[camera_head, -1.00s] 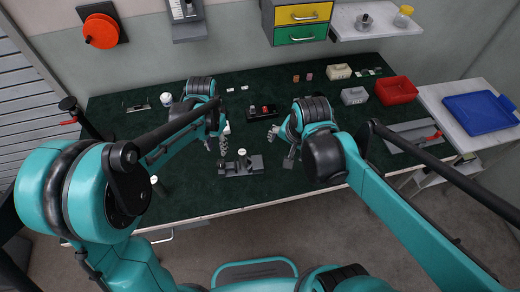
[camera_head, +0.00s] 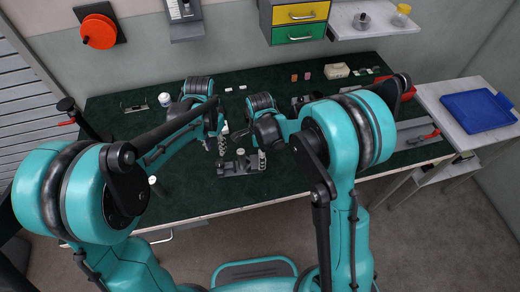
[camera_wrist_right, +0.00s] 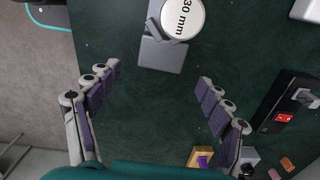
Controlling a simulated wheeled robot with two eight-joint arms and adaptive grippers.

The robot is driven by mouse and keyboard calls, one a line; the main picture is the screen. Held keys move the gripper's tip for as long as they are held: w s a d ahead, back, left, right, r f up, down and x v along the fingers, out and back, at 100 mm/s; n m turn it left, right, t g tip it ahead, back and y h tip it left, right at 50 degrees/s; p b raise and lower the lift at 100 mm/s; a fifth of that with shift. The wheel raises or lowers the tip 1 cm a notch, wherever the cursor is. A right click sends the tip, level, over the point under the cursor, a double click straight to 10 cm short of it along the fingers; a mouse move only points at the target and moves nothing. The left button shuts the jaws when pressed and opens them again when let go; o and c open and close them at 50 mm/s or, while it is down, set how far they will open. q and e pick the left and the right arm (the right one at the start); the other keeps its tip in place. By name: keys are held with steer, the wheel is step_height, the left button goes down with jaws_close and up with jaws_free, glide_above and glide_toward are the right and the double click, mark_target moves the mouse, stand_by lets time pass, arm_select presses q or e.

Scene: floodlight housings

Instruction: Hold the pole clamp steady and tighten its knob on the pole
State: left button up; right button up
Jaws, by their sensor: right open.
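A grey fixture block (camera_head: 240,168) lies on the dark green bench top near its front edge. A round white cap (camera_head: 241,152) stands on it; in the right wrist view the white cap (camera_wrist_right: 183,18) reads "30 mm" above the grey block (camera_wrist_right: 162,55). I cannot make out the pole clamp or its knob separately. My left gripper (camera_head: 222,146) is just left of the cap, pointing down; its jaw gap is unclear. My right gripper (camera_head: 256,146) is right of the cap. In the wrist view my right gripper (camera_wrist_right: 159,72) is open, with only bench top between its fingers.
A black tray with a red item (camera_wrist_right: 283,118) and a small box with purple inside (camera_wrist_right: 200,157) lie near the right gripper. A white jar (camera_head: 165,99) stands at the back left. A blue tray (camera_head: 478,111) is on the right side table. The front left bench is mostly clear.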

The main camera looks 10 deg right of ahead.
mark_target(252, 162)
steer(key=shift+f, duration=2.75)
steer(key=c, duration=1.5)
steer(key=o, duration=1.2)
steer(key=c, duration=1)
